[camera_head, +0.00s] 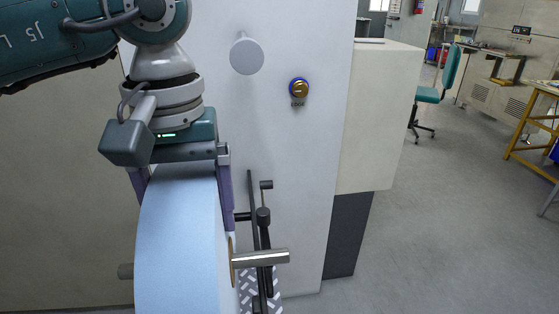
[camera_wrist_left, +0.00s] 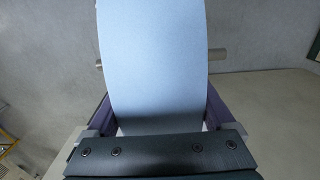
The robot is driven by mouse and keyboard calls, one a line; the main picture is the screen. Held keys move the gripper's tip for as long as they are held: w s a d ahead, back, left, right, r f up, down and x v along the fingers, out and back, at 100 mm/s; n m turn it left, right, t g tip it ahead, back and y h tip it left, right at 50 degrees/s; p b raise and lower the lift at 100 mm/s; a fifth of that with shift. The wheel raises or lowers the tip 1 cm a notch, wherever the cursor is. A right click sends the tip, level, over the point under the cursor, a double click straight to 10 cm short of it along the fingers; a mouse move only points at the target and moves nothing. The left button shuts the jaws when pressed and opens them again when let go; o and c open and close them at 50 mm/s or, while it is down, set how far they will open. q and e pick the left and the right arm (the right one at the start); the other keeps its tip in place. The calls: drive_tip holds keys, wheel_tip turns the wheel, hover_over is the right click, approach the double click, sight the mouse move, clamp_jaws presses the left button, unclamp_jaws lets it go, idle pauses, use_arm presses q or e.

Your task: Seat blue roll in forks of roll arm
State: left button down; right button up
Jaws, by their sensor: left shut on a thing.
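The blue roll (camera_head: 178,240) hangs upright below my left gripper (camera_head: 182,195) in the head view. The gripper's purple fingers lie along the roll's two side faces, shut on it. A metal shaft (camera_head: 262,257) sticks out of the roll's core to the right, with a short end on the left. In the left wrist view the blue roll (camera_wrist_left: 157,65) fills the middle between the fingers. Dark roll arm parts (camera_head: 262,230) with levers stand just right of the roll. The forks cannot be made out clearly. My right gripper is not in view.
A pale machine panel (camera_head: 290,150) stands behind the roll, with a round grey knob (camera_head: 247,56) and a yellow and blue lock switch (camera_head: 299,88). A patterned metal plate (camera_head: 247,298) lies low beside the roll. Open floor (camera_head: 440,210) is at the right.

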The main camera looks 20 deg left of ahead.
use_arm(q)
drive_tip(key=shift+f+b, duration=1.3)
drive_tip(key=shift+f, duration=0.8)
wheel_tip(320, 180, down, 2)
drive_tip(key=shift+f+b, duration=0.2)
drive_tip(key=shift+b, duration=1.05)
drive_tip(key=shift+c, duration=0.2)
unclamp_jaws()
drive_tip(key=shift+o, duration=0.2)
drive_tip(key=shift+f, duration=0.1)
